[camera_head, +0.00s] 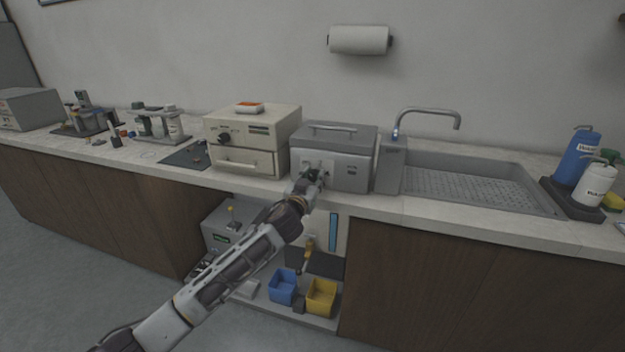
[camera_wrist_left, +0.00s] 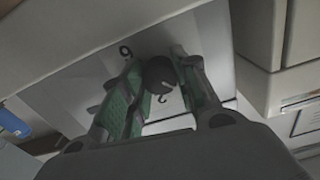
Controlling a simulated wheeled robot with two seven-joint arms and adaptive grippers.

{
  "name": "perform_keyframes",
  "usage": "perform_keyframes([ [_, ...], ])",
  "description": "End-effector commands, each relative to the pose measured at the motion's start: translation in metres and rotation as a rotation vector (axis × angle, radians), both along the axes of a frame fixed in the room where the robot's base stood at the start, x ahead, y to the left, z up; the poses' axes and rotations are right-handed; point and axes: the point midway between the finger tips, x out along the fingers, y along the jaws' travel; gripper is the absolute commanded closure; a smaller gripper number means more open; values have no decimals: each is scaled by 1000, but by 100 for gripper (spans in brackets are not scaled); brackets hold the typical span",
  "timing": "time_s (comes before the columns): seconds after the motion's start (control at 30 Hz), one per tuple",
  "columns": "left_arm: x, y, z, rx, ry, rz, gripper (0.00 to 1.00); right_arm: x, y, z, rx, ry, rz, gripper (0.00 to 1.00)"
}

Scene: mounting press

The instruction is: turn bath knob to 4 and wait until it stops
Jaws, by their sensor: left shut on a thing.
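The bath is a grey box (camera_head: 352,165) with a bar handle on its lid, standing on the counter in the middle of the head view. Its dark round knob (camera_wrist_left: 160,74) shows in the left wrist view on a pale front panel. My left gripper (camera_head: 314,176) reaches the left part of the front; its green-padded fingers (camera_wrist_left: 158,85) are shut on the knob from both sides. A mark like a 2 shows near the knob, and one like a 9 or 6 further left. The 4 and the knob's pointer cannot be made out. My right gripper is not in view.
A beige oven-like box (camera_head: 250,140) stands close on the left. A sink (camera_head: 470,183) with a tap (camera_head: 430,112) lies to the right. Under the counter are a blue bin (camera_head: 283,287) and a yellow bin (camera_head: 321,297). The counter strip before the bath is narrow.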

Motion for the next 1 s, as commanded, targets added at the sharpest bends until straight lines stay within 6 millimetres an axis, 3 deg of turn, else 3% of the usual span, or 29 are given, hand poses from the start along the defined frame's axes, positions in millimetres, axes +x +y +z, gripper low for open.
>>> perform_keyframes([
  [0.37, 0, 0, 0, 69, -20, 0, 94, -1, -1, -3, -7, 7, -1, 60],
  [0.93, 0, 0, 0, 349, -110, 0, 94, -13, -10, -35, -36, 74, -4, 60],
  [1.0, 0, 0, 0, 385, -122, 0, 94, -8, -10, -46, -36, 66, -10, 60],
])
